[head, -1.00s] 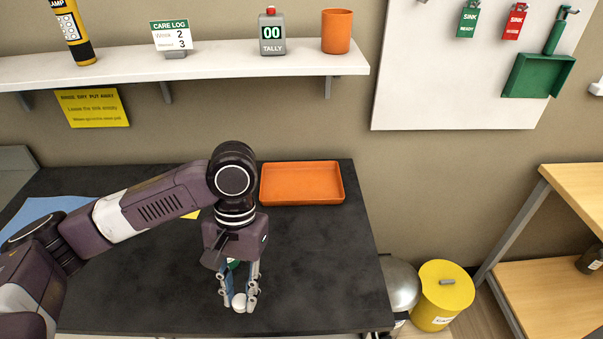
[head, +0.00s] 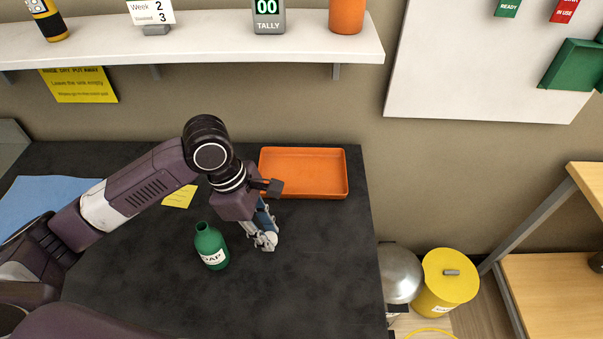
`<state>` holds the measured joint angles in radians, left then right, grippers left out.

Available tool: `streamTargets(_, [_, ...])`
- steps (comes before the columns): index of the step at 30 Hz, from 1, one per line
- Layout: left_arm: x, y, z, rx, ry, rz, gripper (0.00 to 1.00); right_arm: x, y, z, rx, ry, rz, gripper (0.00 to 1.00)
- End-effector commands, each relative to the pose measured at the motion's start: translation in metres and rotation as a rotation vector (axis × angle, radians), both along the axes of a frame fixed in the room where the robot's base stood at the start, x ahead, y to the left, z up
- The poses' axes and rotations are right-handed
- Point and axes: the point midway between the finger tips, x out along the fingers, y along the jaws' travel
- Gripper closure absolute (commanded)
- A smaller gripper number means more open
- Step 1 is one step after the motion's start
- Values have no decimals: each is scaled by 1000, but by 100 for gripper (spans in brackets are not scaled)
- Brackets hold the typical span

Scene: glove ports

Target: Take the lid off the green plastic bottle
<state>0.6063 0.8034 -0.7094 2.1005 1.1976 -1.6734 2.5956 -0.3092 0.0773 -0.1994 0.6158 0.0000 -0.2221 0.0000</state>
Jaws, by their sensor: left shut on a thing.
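The green plastic bottle (head: 209,249) stands upright on the dark worktop, with a white label that partly reads "SOAP". Its neck is open at the top, with no lid on it. My left gripper (head: 266,238) is to the right of the bottle, apart from it, tilted down to the right. It is shut on a small white lid (head: 272,239), which shows at its fingertips. The fingers hide part of the lid. I cannot tell how high above the worktop the lid is. My right gripper is not in view.
An orange tray (head: 304,190) lies empty behind the gripper. A yellow note (head: 180,197) and a blue cloth (head: 40,196) lie at the left. The dark worktop (head: 310,285) is clear at the front right. A yellow bin (head: 449,278) stands on the floor beyond its right edge.

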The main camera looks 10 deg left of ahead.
Motion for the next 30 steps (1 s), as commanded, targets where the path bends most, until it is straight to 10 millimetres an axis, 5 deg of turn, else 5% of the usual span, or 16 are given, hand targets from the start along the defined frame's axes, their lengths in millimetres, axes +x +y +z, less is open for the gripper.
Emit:
streamTargets(11, [19,1,1,-1,1,322,86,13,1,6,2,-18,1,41])
streamTargets(30, [149,26,3,-1,2,323,86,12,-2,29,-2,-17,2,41])
